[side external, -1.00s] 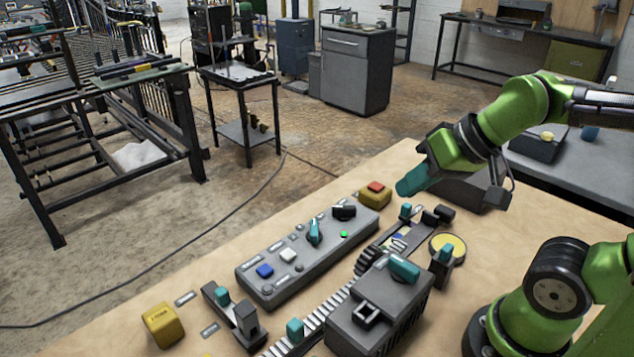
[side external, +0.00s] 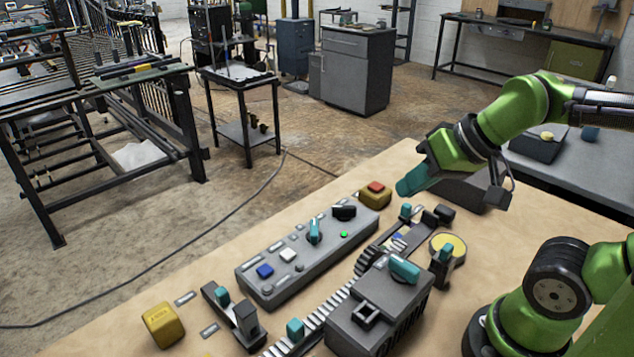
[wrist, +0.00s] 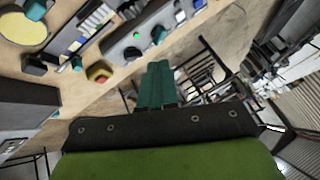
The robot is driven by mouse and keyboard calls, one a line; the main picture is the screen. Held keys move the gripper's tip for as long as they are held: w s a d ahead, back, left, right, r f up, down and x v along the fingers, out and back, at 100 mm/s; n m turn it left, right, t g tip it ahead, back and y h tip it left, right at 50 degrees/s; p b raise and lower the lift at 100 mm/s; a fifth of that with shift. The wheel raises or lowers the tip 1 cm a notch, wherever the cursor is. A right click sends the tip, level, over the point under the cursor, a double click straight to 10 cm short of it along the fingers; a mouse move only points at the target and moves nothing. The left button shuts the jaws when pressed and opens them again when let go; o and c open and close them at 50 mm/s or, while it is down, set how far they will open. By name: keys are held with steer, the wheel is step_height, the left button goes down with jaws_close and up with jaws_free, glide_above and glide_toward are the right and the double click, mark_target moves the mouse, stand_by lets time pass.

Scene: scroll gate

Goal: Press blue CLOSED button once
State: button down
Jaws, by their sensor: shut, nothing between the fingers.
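The blue button (side external: 265,271) sits near the left end of a long grey control panel (side external: 300,277), beside a white button (side external: 288,255). The panel also carries a teal selector knob (side external: 313,231), a black knob (side external: 344,212) and a lit green lamp (side external: 344,234). My gripper (side external: 402,190) is shut and empty, raised above the table to the right of the panel's far end, well away from the blue button. In the wrist view the teal fingers (wrist: 157,84) lie together, and part of the panel (wrist: 140,38) shows beyond them.
A yellow box with a red button (side external: 375,194) stands at the panel's far end. A toothed rack (side external: 325,310) and dark grey housing (side external: 378,310) lie in front of the panel. A yellow block (side external: 163,325) and a black bracket with a teal piece (side external: 233,312) stand near the left table edge.

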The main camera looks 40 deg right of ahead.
steer(key=w+a+f+g+y, duration=0.2)
steer(key=a+f, duration=0.1)
steer(key=a, duration=0.4)
steer(key=m+t+h, duration=0.2)
steer(key=m+t, duration=0.2)
steer(key=m, duration=1.7)
glide_above(268, 271)
step_height(268, 271, down, 6)
steer(key=r, duration=0.1)
steer(key=shift+f, duration=0.25)
steer(key=shift+f, duration=4.4)
